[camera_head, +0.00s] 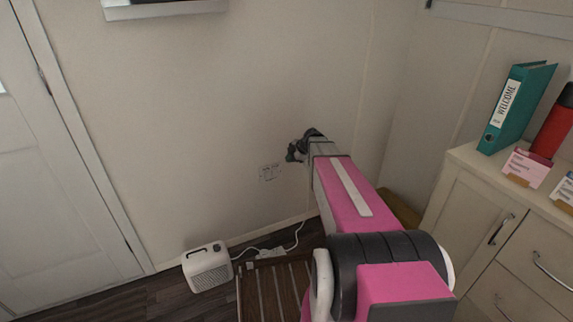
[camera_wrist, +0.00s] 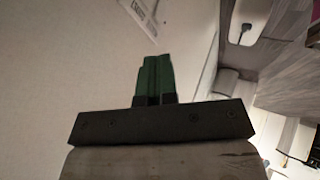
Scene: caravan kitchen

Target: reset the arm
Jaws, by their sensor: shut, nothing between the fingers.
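My pink and grey arm (camera_head: 343,187) stretches from the lower right toward the bare wall in the head view. Its far end, with dark parts (camera_head: 304,143), is close in front of the wall in the picture; the fingers cannot be made out there. In the wrist view my gripper (camera_wrist: 155,60) shows two green fingers side by side, shut, with nothing held between them. The gap between the gripper and the wall cannot be judged.
A white heater (camera_head: 207,267) stands on the dark floor by the wall, beside a slatted wooden piece (camera_head: 272,290). At right, a cream cabinet (camera_head: 462,205) carries a teal binder (camera_head: 515,107), a red bottle (camera_head: 556,122) and small cards (camera_head: 526,167). A door (camera_head: 60,170) is at left.

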